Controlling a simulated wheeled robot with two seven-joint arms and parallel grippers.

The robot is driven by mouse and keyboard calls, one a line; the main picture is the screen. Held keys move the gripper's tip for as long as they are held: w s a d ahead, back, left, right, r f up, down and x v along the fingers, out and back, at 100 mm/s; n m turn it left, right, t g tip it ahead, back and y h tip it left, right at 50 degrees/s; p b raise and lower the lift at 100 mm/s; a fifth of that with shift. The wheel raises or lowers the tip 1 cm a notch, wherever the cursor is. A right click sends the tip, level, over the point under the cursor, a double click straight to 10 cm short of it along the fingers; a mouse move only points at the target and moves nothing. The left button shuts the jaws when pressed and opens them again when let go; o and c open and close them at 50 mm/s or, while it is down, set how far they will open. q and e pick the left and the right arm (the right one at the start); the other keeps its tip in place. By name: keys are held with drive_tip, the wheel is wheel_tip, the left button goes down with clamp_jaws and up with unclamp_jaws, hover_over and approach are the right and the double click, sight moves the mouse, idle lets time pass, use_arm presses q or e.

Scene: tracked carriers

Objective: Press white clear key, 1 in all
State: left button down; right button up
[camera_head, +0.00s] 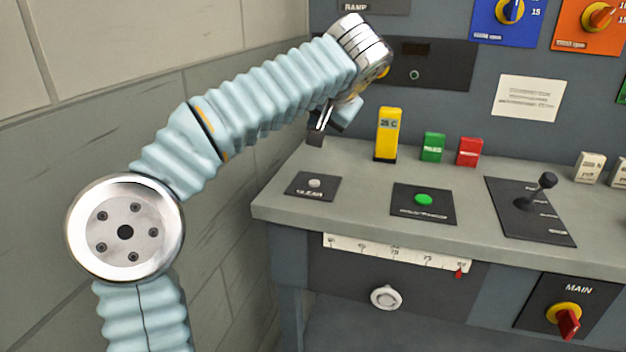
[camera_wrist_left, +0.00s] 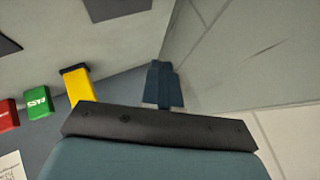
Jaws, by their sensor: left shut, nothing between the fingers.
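The white clear key (camera_head: 315,183) is a small round button on a dark plate (camera_head: 301,190) at the left end of the grey bench top. In the left wrist view a dark plate (camera_wrist_left: 117,8) shows cut off at the top edge; the key on it cannot be made out. My left gripper (camera_head: 316,136) is above the back left of the bench, behind and above the white key and apart from it. Its fingers are shut with nothing between them; they also show in the left wrist view (camera_wrist_left: 163,85). My right gripper is not in view.
A yellow block (camera_head: 388,136) stands right of my left gripper, with green (camera_head: 432,148) and red (camera_head: 469,152) blocks beyond. A green button (camera_head: 424,199) and a black lever (camera_head: 535,190) are on the bench. A wall (camera_head: 215,90) is close on the left.

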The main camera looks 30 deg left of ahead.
use_arm(q)
drive_tip(key=b, duration=0.1)
hover_over(317, 184)
wheel_tip(317, 184, down, 7)
drive_tip(key=shift+f, duration=0.15)
drive_tip(key=shift+f+b, duration=0.75)
drive_tip(key=shift+f, duration=0.05)
idle(1.5)
drive_tip(key=shift+f+b, duration=0.3)
drive_tip(key=shift+f, duration=0.05)
drive_tip(key=shift+f+b, duration=0.4)
drive_tip(key=shift+f, duration=0.05)
idle(0.5)
idle(0.3)
drive_tip(key=shift+r+p, duration=0.8)
drive_tip(key=shift+r, duration=0.05)
drive_tip(key=shift+r, duration=0.1)
